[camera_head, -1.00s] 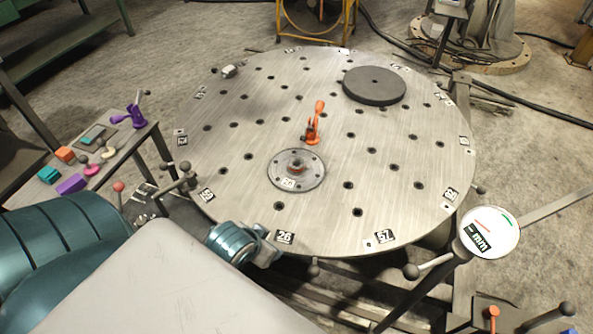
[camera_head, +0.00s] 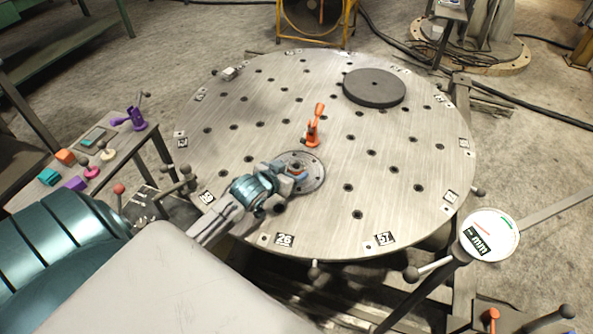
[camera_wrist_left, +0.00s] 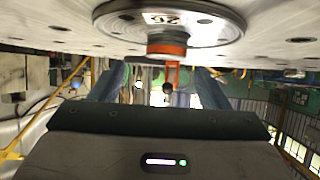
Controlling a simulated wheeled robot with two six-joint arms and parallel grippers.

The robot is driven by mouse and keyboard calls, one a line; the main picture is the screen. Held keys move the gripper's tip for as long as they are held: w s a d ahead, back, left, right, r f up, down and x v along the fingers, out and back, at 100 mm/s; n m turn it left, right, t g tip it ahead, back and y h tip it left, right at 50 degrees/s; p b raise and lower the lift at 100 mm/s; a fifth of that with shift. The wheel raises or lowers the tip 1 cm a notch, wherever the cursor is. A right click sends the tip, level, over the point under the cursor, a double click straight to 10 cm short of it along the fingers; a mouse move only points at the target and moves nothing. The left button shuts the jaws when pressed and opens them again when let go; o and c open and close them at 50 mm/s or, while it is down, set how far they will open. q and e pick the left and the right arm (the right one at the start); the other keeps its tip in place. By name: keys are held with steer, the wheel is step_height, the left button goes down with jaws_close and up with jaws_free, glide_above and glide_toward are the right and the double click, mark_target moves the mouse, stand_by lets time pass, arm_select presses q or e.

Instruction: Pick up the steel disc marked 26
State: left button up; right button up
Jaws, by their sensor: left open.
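The steel disc (camera_head: 315,180) is a flat grey flange with bolt holes and a raised orange-banded hub. It lies on the round steel table (camera_head: 400,220), partly hidden by my left gripper (camera_head: 296,174). In the left wrist view the disc (camera_wrist_left: 215,28) appears upside down at the top, its label reading 26. Its orange hub (camera_wrist_left: 167,49) hangs between the two blue-grey fingers of my left gripper (camera_wrist_left: 160,88). The gripper is open. I cannot tell whether a finger touches the hub. My right gripper is not in view.
An orange clamp (camera_head: 315,125) stands just behind the disc. A dark round plate (camera_head: 374,87) lies at the back right. A white dial (camera_head: 489,236) stands past the right front rim. A side bench (camera_head: 125,160) with small coloured parts is at left.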

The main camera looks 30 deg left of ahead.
mark_target(298, 163)
arm_select(q)
steer(key=x, duration=0.4)
steer(key=p+x, duration=0.1)
steer(key=x, duration=0.1)
steer(key=shift+w+a+f, duration=0.1)
steer(key=shift+a+f, duration=0.15)
steer(key=shift+a, duration=0.1)
jaws_close()
steer(key=shift+r, duration=0.15)
